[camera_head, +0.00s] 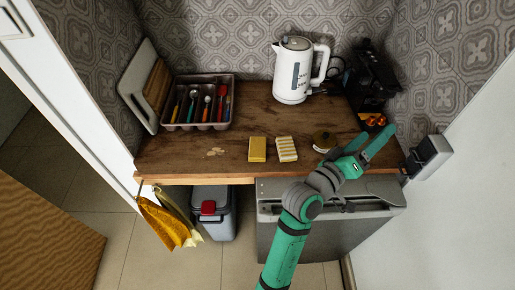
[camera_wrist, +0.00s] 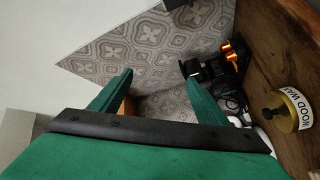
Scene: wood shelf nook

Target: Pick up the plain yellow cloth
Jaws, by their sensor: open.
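A plain yellow folded cloth (camera_head: 257,149) lies flat on the wooden shelf top (camera_head: 200,160), near the middle of its front part. A yellow-and-white striped folded cloth (camera_head: 287,149) lies just to its right, with a small gap between them. My gripper (camera_head: 375,143) is open and empty over the right end of the shelf, well to the right of both cloths. In the wrist view my gripper (camera_wrist: 158,78) has its fingers spread, pointing toward the patterned wall. Neither folded cloth shows in the wrist view.
A wax tin (camera_head: 325,140) stands between the striped cloth and my gripper; it shows in the wrist view (camera_wrist: 303,108). A white kettle (camera_head: 292,75), dark coffee machine (camera_head: 372,80) and cutlery tray (camera_head: 203,127) stand behind. Yellow cloths (camera_head: 165,222) hang at the front left.

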